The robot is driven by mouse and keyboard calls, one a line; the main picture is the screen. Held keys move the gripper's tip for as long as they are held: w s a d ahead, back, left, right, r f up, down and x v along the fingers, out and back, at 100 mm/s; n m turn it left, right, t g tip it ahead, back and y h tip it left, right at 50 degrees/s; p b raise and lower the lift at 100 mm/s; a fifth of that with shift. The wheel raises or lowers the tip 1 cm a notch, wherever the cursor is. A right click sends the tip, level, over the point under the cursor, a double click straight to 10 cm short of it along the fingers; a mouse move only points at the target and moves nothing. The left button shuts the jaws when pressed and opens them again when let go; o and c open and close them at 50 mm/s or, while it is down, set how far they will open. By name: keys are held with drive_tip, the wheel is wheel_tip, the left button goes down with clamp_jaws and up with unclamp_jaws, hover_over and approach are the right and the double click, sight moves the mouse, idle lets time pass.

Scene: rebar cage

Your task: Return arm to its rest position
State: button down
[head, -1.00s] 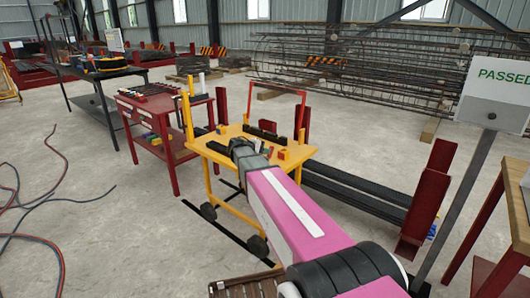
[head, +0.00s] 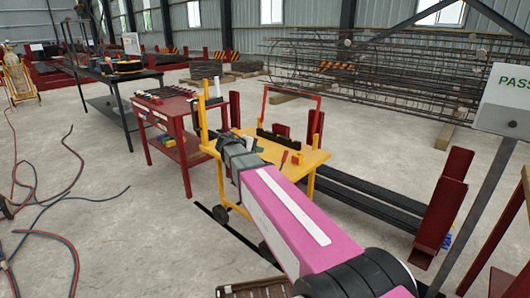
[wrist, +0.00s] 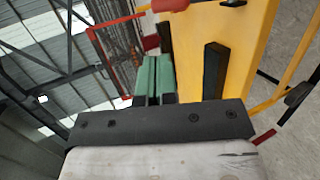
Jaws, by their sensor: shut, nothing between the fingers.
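My gripper (wrist: 153,78) shows in the wrist view with its two green fingers side by side, shut and empty. In the head view my pink arm reaches forward from the bottom right, and its dark grey wrist end overlaps the left part of the yellow cart (head: 312,160). The fingers cannot be made out there. In the wrist view the cart's yellow top (wrist: 238,50) is tilted and fills the upper right, beside the fingers. I cannot tell whether they touch anything.
A red table (head: 168,128) with tools stands left of the cart. A dark bench (head: 100,75) is farther left. Hoses (head: 75,200) lie on the left floor. A red upright (head: 440,215) and a "PASSED" sign's post (head: 480,200) stand right. Rebar cages lie behind.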

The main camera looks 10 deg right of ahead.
drive_tip(key=shift+s+a+r, duration=0.1)
drive_tip(key=shift+a, duration=0.1)
drive_tip(key=s+d+f+m+g+y, duration=0.1)
drive_tip(key=s+f+m+g+y, duration=0.4)
drive_tip(key=s+f+y, duration=0.7)
drive_tip(key=s+f, duration=1.1)
drive_tip(key=shift+d+f+m, duration=0.25)
drive_tip(key=shift+f+m, duration=0.05)
